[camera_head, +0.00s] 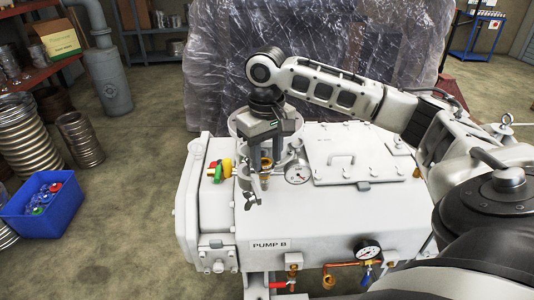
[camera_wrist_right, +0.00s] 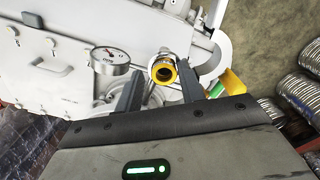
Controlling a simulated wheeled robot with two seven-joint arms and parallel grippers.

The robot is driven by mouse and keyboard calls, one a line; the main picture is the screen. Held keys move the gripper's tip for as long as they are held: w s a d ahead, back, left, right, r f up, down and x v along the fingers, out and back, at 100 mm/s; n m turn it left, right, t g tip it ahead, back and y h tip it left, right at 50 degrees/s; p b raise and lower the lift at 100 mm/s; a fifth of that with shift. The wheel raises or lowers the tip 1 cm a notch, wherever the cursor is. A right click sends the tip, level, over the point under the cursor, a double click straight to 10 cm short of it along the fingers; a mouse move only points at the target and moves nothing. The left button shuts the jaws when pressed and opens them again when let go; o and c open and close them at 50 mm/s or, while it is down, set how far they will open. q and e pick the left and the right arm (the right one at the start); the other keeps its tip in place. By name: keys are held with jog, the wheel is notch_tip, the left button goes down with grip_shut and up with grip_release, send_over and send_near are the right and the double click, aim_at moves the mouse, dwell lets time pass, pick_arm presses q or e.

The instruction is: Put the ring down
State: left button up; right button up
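My right gripper (camera_head: 268,150) hangs pointing down over the top of the white pump marked PUMP B (camera_head: 270,245). In the right wrist view its two fingers (camera_wrist_right: 160,88) stand apart, with clear gaps inside each. A yellow-rimmed ring (camera_wrist_right: 163,73) around a dark opening shows between the fingertips, on the end of a brass-coloured port, touching neither finger as far as I can see. In the head view the brass port (camera_head: 266,164) is partly hidden by the gripper. My left gripper is in neither view.
A silver clamp (camera_head: 250,188) hangs by the port. A blue bin (camera_head: 42,207) stands on the floor at the left.

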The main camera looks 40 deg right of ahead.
aim_at(264, 163)
jog(key=shift+s+a+f, duration=0.1)
jog(key=shift+a+f, duration=0.25)
jog(key=shift+a, duration=0.15)
jog(key=shift+r, duration=0.25)
notch_tip(264, 163, up, 13)
jog(key=shift+w+d, duration=0.15)
jog(key=shift+w, duration=0.05)
dwell(0.5)
